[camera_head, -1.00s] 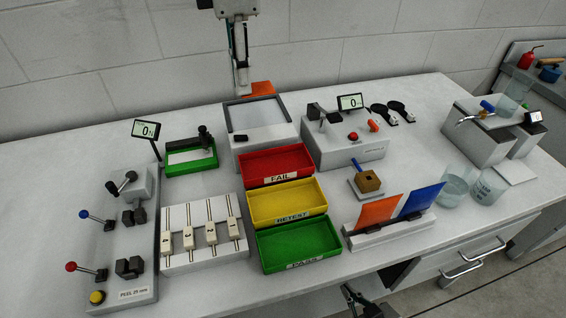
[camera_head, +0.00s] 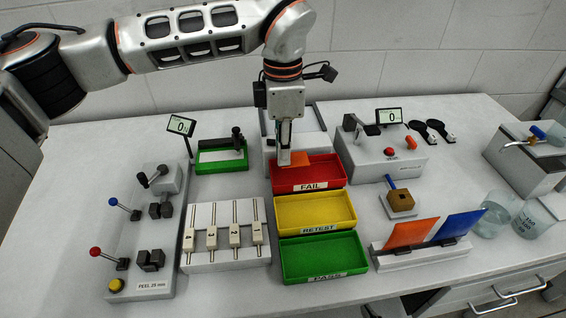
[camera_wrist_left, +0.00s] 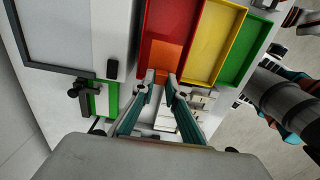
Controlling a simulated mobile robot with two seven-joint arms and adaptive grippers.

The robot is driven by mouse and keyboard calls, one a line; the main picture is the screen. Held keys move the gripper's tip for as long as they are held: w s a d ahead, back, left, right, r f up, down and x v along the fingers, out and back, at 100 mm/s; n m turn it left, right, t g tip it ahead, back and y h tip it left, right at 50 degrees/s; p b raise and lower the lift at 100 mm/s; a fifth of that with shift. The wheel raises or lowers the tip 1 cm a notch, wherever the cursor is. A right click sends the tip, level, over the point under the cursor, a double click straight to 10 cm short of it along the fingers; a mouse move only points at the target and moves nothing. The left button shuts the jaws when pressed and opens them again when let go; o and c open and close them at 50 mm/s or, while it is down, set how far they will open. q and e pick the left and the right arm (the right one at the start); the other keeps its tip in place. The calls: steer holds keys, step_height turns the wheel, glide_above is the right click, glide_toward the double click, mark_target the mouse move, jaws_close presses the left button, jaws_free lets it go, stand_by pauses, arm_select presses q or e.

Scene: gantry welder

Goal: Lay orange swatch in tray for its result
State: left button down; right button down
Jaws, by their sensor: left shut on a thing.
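My left gripper (camera_head: 284,158) points down at the left part of the red FAIL tray (camera_head: 328,172). It is shut on an orange swatch (camera_head: 299,159), which lies over the tray's back left area. In the left wrist view the swatch (camera_wrist_left: 170,54) shows beyond the fingertips (camera_wrist_left: 161,77), within the outline of the red tray (camera_wrist_left: 172,14). I cannot tell whether it touches the tray floor. The yellow RETEST tray (camera_head: 315,210) and green PASS tray (camera_head: 322,256) are in front and look empty. My right gripper is not clearly seen.
A grey framed box (camera_head: 308,113) stands behind the FAIL tray. A rack holds another orange swatch (camera_head: 410,233) and a blue one (camera_head: 460,225). A lever fixture (camera_head: 145,235) and numbered sliders (camera_head: 226,240) stand left. A grey tester (camera_head: 385,155) stands right.

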mark_target(283, 178)
arm_select(q)
steer(key=shift+f, duration=1.95)
steer(key=shift+f, duration=0.55)
steer(key=shift+f, duration=0.1)
steer(key=c, duration=2)
jaws_free()
step_height(283, 178, up, 13)
steer(key=shift+r, duration=0.15)
